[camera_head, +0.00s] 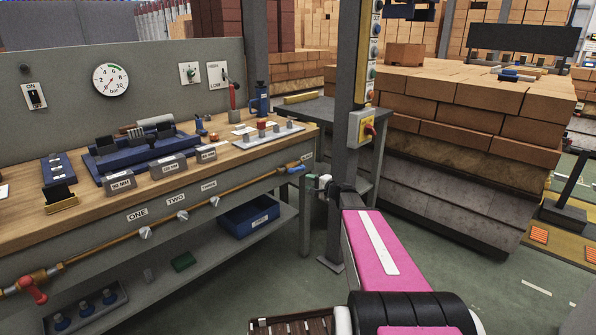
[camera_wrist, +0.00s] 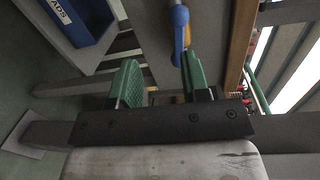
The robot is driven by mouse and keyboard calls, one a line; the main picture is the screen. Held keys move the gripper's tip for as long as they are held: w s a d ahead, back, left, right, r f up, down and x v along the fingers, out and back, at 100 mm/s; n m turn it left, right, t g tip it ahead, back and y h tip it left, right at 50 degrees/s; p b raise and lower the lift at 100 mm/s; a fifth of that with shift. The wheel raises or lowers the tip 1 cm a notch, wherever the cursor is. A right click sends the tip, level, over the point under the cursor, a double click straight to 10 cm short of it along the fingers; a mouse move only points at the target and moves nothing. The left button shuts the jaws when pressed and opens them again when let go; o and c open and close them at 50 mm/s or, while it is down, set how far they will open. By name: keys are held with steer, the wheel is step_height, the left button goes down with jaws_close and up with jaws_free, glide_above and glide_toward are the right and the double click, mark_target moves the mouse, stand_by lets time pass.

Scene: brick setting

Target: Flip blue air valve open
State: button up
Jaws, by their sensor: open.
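The blue air valve (camera_head: 294,169) is at the right end of the orange pipe along the workbench front in the head view. In the wrist view its blue handle (camera_wrist: 179,32) hangs from the top edge, its lower end lying between the green finger pads in the picture, close to the right one. My gripper (camera_head: 314,180) is open, just right of the valve at the bench corner. Its two green pads show in the wrist view (camera_wrist: 160,70), with a gap between them. I cannot tell whether a pad touches the handle.
The workbench (camera_head: 228,172) has a red valve (camera_head: 35,290) at the pipe's left end. A blue bin (camera_head: 249,217) sits on the lower shelf and also shows in the wrist view (camera_wrist: 80,22). A grey post (camera_head: 347,130) stands beside my arm. Stacked bricks (camera_head: 455,105) fill the right.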

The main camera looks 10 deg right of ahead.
mark_target(299, 170)
steer(key=shift+m+t, duration=0.7)
steer(key=shift+t, duration=0.1)
steer(key=w+a, duration=0.1)
steer(key=w, duration=0.2)
steer(key=w+a+r, duration=0.1)
steer(key=w, duration=0.3)
steer(key=w+a, duration=0.2)
steer(key=w, duration=0.1)
steer(key=shift+w+r, duration=0.15)
steer(key=shift+w, duration=0.05)
steer(key=shift+a, duration=0.1)
jaws_close()
